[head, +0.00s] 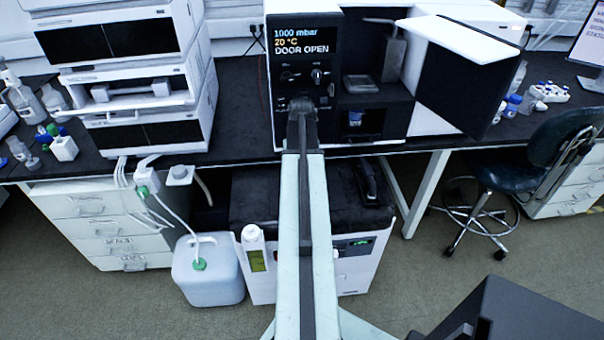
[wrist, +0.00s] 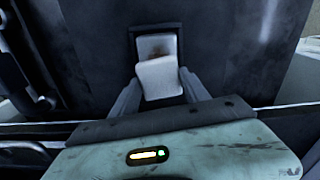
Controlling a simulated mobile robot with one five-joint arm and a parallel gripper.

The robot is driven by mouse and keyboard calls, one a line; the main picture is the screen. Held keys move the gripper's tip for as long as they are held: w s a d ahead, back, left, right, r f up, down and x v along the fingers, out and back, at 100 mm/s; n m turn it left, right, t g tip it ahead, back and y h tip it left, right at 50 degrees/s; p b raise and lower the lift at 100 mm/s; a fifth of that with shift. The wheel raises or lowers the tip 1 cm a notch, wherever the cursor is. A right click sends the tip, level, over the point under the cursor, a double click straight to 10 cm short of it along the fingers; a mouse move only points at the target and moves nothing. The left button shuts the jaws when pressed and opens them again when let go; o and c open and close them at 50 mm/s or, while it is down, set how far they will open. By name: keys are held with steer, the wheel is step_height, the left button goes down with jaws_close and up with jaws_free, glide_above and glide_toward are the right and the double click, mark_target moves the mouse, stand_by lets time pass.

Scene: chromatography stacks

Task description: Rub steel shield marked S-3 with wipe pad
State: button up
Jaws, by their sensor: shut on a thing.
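My gripper (wrist: 161,84) is shut on a white wipe pad (wrist: 159,75) in the wrist view, with a finger on each side of it. The pad is in front of a pale plate (wrist: 146,45) set in a dark frame on a dark panel. A brownish smear shows on the plate just above the pad. I cannot tell whether pad and plate touch. No S-3 mark is readable, so I cannot tell if this plate is that shield. In the head view, my gripper (head: 302,104) is at the front of the instrument, below its display; the pad is hidden there.
The instrument (head: 305,50) reads "DOOR OPEN"; its dark door (head: 470,75) sticks out to the right of the open chamber. A stacked unit (head: 125,75) stands left on the bench. A jug (head: 208,270) with tubing and a chair (head: 550,150) stand on the floor.

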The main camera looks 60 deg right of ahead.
step_height(320, 180, up, 6)
steer(key=p, duration=0.6)
step_height(320, 180, up, 3)
steer(key=p, duration=0.3)
steer(key=shift+s, duration=0.1)
stand_by(0.4)
